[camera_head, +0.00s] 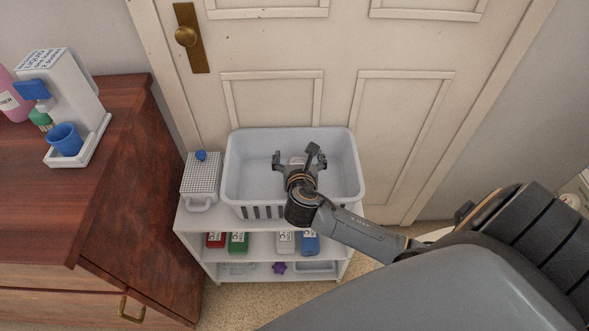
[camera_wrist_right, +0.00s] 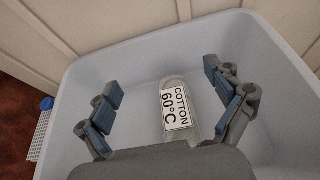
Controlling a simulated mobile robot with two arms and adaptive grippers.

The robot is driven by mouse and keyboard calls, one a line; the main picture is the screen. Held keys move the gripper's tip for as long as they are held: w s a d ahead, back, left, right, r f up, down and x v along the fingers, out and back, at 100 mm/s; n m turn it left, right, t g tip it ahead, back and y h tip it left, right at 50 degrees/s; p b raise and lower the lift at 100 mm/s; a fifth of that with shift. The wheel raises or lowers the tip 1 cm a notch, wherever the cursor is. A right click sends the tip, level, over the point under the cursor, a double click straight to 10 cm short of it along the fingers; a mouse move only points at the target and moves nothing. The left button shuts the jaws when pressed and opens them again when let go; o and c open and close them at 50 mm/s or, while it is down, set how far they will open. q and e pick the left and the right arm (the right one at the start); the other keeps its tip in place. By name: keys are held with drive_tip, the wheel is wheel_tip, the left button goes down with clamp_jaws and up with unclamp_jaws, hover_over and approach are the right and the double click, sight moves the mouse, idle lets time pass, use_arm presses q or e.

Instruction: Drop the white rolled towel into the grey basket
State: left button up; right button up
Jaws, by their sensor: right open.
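The grey basket (camera_head: 240,180) is a pale, open bin on top of a small white shelf unit, and its walls also show in the wrist view (camera_wrist_right: 85,85). My right gripper (camera_head: 299,158) is over the basket with its fingers spread wide. In the wrist view, a small whitish rolled thing, seemingly the white rolled towel (camera_wrist_right: 176,106), carries a label reading "COTTON 60°C". It lies inside the basket's outline, between and apart from the open fingers (camera_wrist_right: 165,98). Whether it touches the basket floor is unclear. In the head view my gripper mostly hides it. My left gripper is not in view.
A white perforated container (camera_head: 201,178) with a blue knob stands left of the basket. Lower shelves hold red, green and blue labelled packs (camera_head: 238,243). A reddish wooden dresser (camera_head: 60,210) with a white dispenser (camera_head: 75,95) and blue cup (camera_head: 66,140) is left. A door (camera_head: 335,50) is behind.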

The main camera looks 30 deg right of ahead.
drive_tip(key=v, duration=1.1)
drive_tip(key=shift+d, duration=0.1)
